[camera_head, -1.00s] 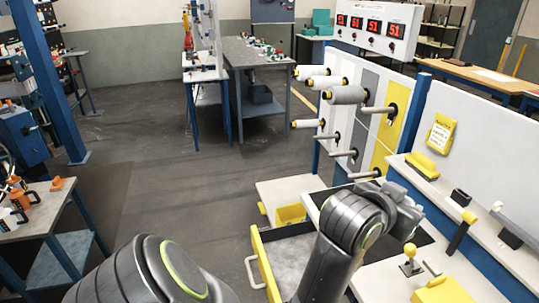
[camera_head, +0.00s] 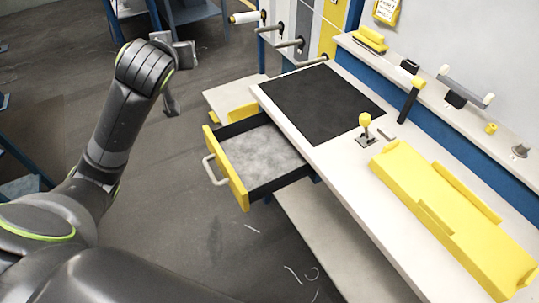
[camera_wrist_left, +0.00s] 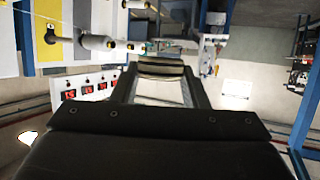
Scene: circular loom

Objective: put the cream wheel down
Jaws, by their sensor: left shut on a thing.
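My left gripper (camera_head: 172,75) is at the upper left of the head view, over open floor and left of the workbench. In the left wrist view its two fingers (camera_wrist_left: 160,92) are shut on a rounded thing with a cream band and dark edges, taken as the cream wheel (camera_wrist_left: 160,69). The wheel shows only edge-on there, so its full shape is hidden. In the head view I cannot make it out apart from the gripper. My right gripper is not in view.
The workbench has a black mat (camera_head: 318,104), a small yellow-knobbed lever (camera_head: 365,121) and a long yellow tray (camera_head: 425,195). A drawer (camera_head: 236,178) with a grey inside stands open toward the floor. Pegs (camera_head: 289,43) stick out of the panel behind. The mat is bare.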

